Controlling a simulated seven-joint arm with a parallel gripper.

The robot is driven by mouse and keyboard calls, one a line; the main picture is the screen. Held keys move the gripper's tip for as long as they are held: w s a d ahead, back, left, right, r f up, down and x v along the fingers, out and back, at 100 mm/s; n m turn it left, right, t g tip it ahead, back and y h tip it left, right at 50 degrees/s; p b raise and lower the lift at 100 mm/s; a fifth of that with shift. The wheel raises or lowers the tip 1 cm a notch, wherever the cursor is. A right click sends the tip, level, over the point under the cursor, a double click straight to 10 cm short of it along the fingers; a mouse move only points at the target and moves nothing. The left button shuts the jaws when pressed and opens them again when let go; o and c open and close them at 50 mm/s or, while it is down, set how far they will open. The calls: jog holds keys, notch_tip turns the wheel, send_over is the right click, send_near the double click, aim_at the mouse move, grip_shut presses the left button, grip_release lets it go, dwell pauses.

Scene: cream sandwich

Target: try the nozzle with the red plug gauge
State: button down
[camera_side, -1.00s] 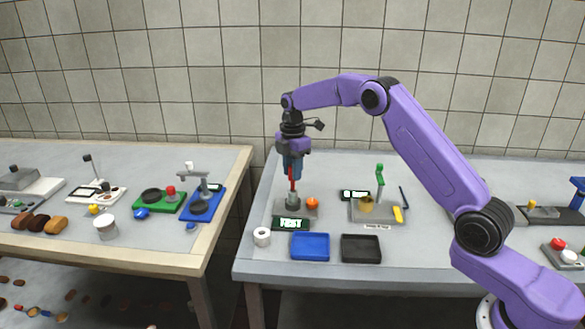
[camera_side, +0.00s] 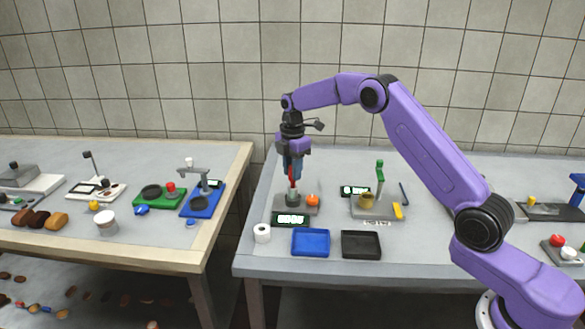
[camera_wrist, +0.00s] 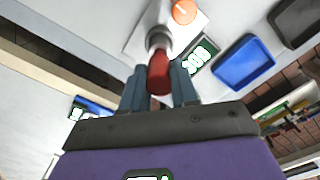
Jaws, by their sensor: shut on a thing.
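My gripper (camera_side: 292,178) is shut on the red plug gauge (camera_wrist: 159,76), which stands upright between the blue fingers. The gauge's lower end meets the top of the grey metal nozzle (camera_side: 292,197), which also shows beyond the gauge in the wrist view (camera_wrist: 157,38). How deep the gauge's tip sits in the nozzle is hidden. The nozzle stands on a small grey base (camera_side: 312,211) beside an orange knob (camera_side: 312,200). A display (camera_side: 290,219) in front of the base shows pale characters that look like digits.
A blue tray (camera_side: 311,243) and a black tray (camera_side: 361,245) lie in front. A white roll (camera_side: 262,233) is at the left edge. A second grey fixture (camera_side: 372,210) with a green-topped post stands to the right.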

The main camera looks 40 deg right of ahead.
jog(key=shift+f, duration=0.7)
dwell(0.3)
jog(key=shift+r, duration=0.15)
dwell(1.0)
jog(key=shift+r, duration=3.4)
